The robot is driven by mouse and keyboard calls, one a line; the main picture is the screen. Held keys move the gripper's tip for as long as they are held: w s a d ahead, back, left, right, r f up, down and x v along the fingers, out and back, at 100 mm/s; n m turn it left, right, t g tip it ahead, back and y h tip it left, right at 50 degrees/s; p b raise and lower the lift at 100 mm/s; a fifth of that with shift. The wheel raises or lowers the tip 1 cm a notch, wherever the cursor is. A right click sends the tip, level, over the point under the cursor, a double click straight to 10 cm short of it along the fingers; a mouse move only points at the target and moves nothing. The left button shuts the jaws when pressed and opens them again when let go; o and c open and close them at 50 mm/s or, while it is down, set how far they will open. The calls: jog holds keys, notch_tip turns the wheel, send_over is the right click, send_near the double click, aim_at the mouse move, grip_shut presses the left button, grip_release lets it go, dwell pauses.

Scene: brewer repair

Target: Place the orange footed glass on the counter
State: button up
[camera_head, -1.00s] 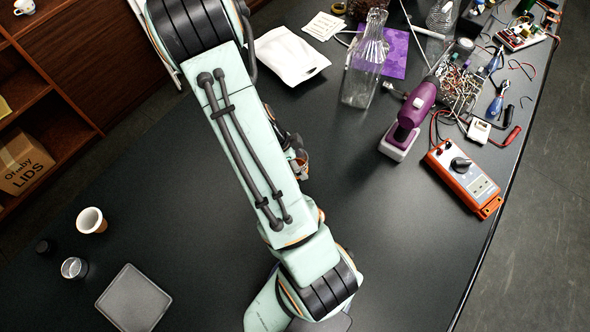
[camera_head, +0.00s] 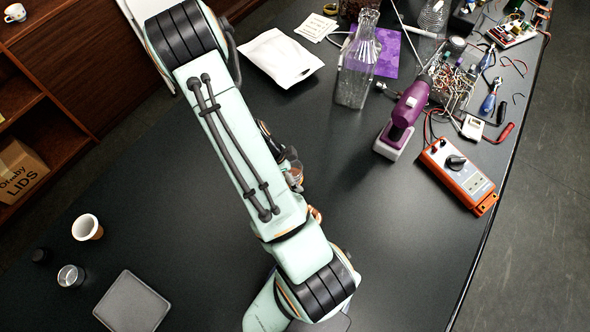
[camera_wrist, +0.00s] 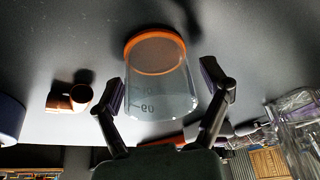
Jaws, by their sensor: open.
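The orange footed glass (camera_wrist: 158,85) is clear, with an orange ring-shaped foot and dark markings on its wall. In the wrist view, which looks upside down, its foot is toward the dark counter (camera_wrist: 225,30). It appears to stand on the counter, though the contact itself is not clear. My gripper (camera_wrist: 163,95) is open, with one finger on each side of the glass and a visible gap at each side. In the head view my arm hides most of the gripper (camera_head: 285,152), and only a small part of the glass (camera_head: 296,175) shows.
A clear bottle (camera_head: 357,75), a purple drill (camera_head: 405,110) and an orange meter (camera_head: 459,176) stand right of my arm. A white pouch (camera_head: 280,57) lies behind. A cup (camera_head: 87,227), a small glass (camera_head: 71,276) and a grey tray (camera_head: 132,303) are front left. A copper-coloured piece (camera_wrist: 76,97) is near the glass.

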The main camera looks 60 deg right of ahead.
jog(key=shift+r, duration=0.1)
jog(key=v, duration=1.2)
jog(key=s+a+r+n+t+y, duration=0.1)
jog(key=a+r+n, duration=0.3)
jog(key=n, duration=0.5)
jog(key=s+a+r+n+t+y, duration=0.1)
jog(key=s+a+r+n, duration=0.3)
jog(key=a+n, duration=0.5)
jog(key=s+a+r+n+t+y, duration=0.1)
jog(key=a+r+n, duration=0.4)
jog(key=n, duration=0.5)
jog(key=shift+s+a+y, duration=0.5)
jog(key=shift+s+a, duration=0.25)
jog(key=shift+s, duration=0.3)
jog(key=o, duration=0.4)
